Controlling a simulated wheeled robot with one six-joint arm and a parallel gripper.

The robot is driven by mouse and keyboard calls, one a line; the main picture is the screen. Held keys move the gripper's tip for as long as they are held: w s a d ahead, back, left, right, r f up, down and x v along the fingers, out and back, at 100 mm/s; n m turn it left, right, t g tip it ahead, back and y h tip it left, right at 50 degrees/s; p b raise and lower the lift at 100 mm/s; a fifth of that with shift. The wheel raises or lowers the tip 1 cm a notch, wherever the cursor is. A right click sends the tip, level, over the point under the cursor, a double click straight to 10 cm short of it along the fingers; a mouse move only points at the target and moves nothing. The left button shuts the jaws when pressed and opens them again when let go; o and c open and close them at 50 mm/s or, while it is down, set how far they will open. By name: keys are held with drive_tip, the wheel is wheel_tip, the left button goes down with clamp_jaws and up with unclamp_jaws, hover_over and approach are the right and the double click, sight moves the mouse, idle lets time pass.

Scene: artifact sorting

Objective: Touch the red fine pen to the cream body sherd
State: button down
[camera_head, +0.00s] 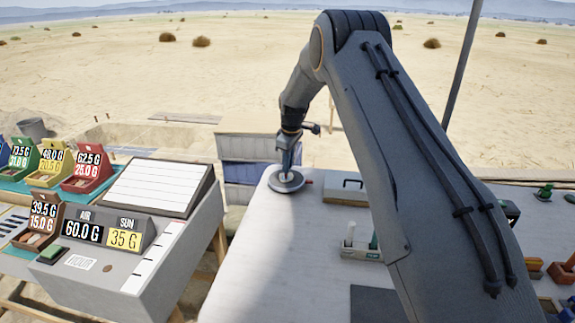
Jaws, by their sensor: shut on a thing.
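My gripper (287,166) is lowered over a round grey disc (273,184) near the far left corner of the pale table. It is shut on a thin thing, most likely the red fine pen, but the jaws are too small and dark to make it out. A small pale patch (287,177) shows on the disc under the jaws. It may be the cream body sherd; whether anything touches it I cannot tell. A small red spot (308,182) shows at the disc's right side, and I cannot tell what it belongs to.
A small holder (361,253) with a white and a green upright item stands nearer. My arm hides much of the table's right. A separate bench (172,257) with numbered displays and coloured boxes stands left, across a gap.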

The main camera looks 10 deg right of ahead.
idle(0.4)
drive_tip(key=shift+r+p, duration=1.05)
drive_tip(key=shift+r, duration=2.95)
